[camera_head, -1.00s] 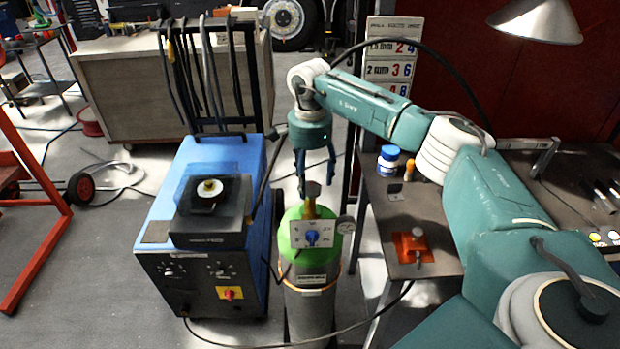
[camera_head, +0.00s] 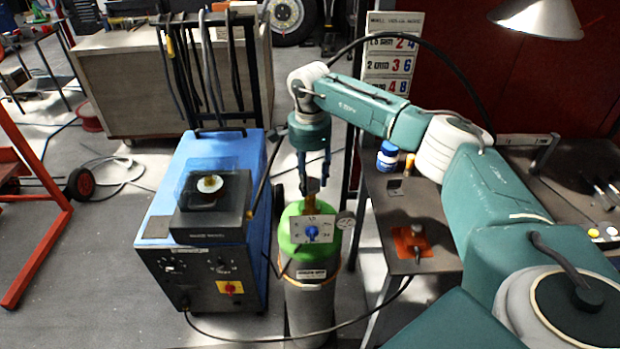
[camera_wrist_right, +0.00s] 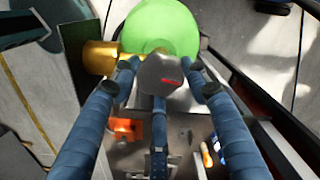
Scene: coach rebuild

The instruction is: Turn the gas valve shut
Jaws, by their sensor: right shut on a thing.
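The gas valve is a dark grey knob (camera_wrist_right: 165,78) with a red mark, on a brass stem on top of a green-shouldered gas cylinder (camera_head: 297,236). The knob shows small in the head view (camera_head: 312,186). My right gripper (camera_head: 314,184) reaches down onto it from above. In the right wrist view its blue fingers (camera_wrist_right: 164,88) surround the knob, shut on it. How far the valve is turned cannot be told. My left gripper is not in view.
A blue welding machine (camera_head: 196,215) stands left of the cylinder. A workbench (camera_head: 400,220) at the right holds a blue-and-white jar (camera_head: 388,157) and an orange pad (camera_head: 412,243). A black hose runs low in front of the cylinder.

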